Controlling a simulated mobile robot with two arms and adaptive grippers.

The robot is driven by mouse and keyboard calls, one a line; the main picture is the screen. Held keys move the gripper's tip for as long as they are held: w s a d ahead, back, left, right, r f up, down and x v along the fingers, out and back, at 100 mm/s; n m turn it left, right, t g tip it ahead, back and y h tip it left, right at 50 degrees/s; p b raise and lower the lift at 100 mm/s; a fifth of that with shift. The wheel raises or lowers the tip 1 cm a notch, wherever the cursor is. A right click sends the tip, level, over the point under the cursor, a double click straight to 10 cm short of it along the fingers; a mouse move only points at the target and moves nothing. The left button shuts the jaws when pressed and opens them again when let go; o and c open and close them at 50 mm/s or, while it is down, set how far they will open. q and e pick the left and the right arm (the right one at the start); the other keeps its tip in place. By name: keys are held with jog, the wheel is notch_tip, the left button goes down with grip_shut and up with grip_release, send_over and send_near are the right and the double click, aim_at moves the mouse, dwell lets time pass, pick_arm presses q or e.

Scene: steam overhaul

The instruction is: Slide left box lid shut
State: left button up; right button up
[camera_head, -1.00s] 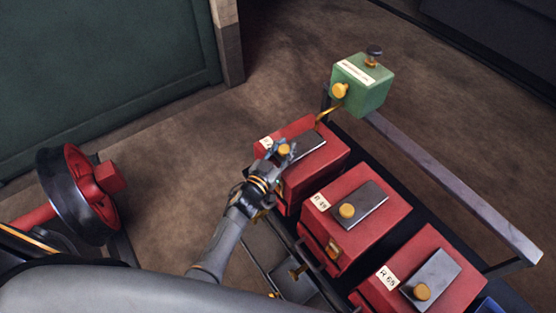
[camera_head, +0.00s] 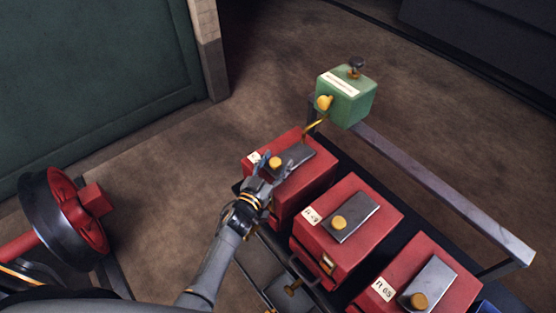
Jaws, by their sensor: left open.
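The left red box (camera_head: 318,173) stands at the far end of a row of three red boxes. Its grey sliding lid (camera_head: 298,153) lies on top, with a yellow knob (camera_head: 275,163) at the lid's left end. My left gripper (camera_head: 266,172) is at the left edge of this box, close to the knob, with its fingers apart. I cannot tell whether a finger touches the knob. The gripper hides part of the box's near side. My right gripper does not show.
The middle red box (camera_head: 358,222) and right red box (camera_head: 440,272) have similar grey lids with yellow knobs. A green box (camera_head: 347,97) stands behind the left box. A metal rail (camera_head: 440,190) runs along the back. A red and black wheel (camera_head: 68,215) is at left.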

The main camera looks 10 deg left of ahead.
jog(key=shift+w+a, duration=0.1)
pick_arm(q)
jog(key=v, duration=1.1)
